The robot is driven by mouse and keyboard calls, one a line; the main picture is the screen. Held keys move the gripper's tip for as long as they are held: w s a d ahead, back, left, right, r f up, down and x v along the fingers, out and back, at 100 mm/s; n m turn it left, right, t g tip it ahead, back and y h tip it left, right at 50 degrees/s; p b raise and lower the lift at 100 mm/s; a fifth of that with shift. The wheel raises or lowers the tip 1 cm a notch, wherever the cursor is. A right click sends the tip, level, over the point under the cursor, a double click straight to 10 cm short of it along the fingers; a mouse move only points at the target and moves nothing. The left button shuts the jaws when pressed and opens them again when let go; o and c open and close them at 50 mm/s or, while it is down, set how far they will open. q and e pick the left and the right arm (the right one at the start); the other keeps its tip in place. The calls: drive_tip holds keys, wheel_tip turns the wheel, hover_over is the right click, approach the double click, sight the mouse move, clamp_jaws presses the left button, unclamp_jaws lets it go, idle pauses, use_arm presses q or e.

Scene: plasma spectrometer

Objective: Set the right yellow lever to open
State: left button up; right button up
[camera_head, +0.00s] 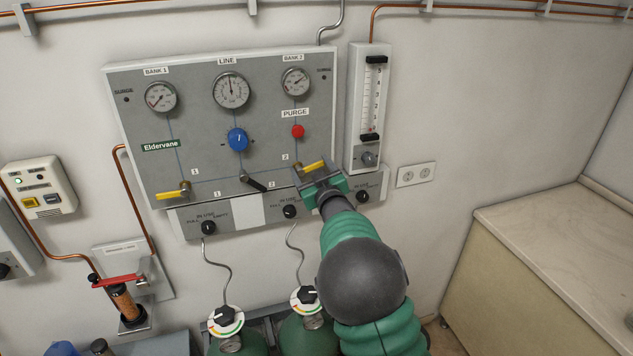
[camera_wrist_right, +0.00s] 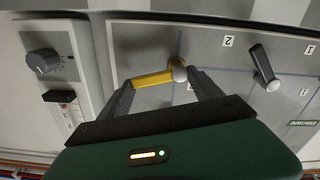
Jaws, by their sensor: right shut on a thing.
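The right yellow lever (camera_head: 314,165) is on the lower right of the grey gas panel (camera_head: 205,135), below the red purge button. Its handle lies nearly level, pointing right and slightly up from its pivot. My right gripper (camera_head: 316,172) is at the lever, in front of the panel. In the right wrist view, which is turned over, the yellow lever (camera_wrist_right: 152,78) lies between the two fingers of my right gripper (camera_wrist_right: 160,82), and the gripper is shut on it. The fingertips partly hide the lever's ends. My left gripper is not in view.
The left yellow lever (camera_head: 173,195) points left. A black lever (camera_head: 253,182) sits between the two. A flowmeter (camera_head: 368,105) stands right of the panel, close to my right arm. Gas cylinders (camera_head: 309,338) stand below. A counter (camera_head: 560,240) is at the right.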

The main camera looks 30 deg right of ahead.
drive_tip(key=n+b, duration=0.3)
drive_tip(key=a+n+b, duration=0.1)
drive_tip(key=n+b, duration=0.3)
drive_tip(key=a+r+n+b, duration=0.1)
drive_tip(key=n+b, duration=0.3)
drive_tip(key=shift+w+a, duration=0.15)
drive_tip(key=shift+w, duration=0.1)
drive_tip(key=shift+w+a+n+b, duration=0.1)
drive_tip(key=shift+a+n+b, duration=0.2)
drive_tip(key=shift+n+b, duration=0.7)
drive_tip(key=shift+w+a+n+b, duration=0.1)
drive_tip(key=shift+a+n+b, duration=0.15)
drive_tip(key=shift+n+b, duration=0.7)
drive_tip(key=shift+r, duration=0.1)
drive_tip(key=o, duration=2.1)
drive_tip(key=shift+c, duration=0.2)
drive_tip(key=shift+s, duration=0.1)
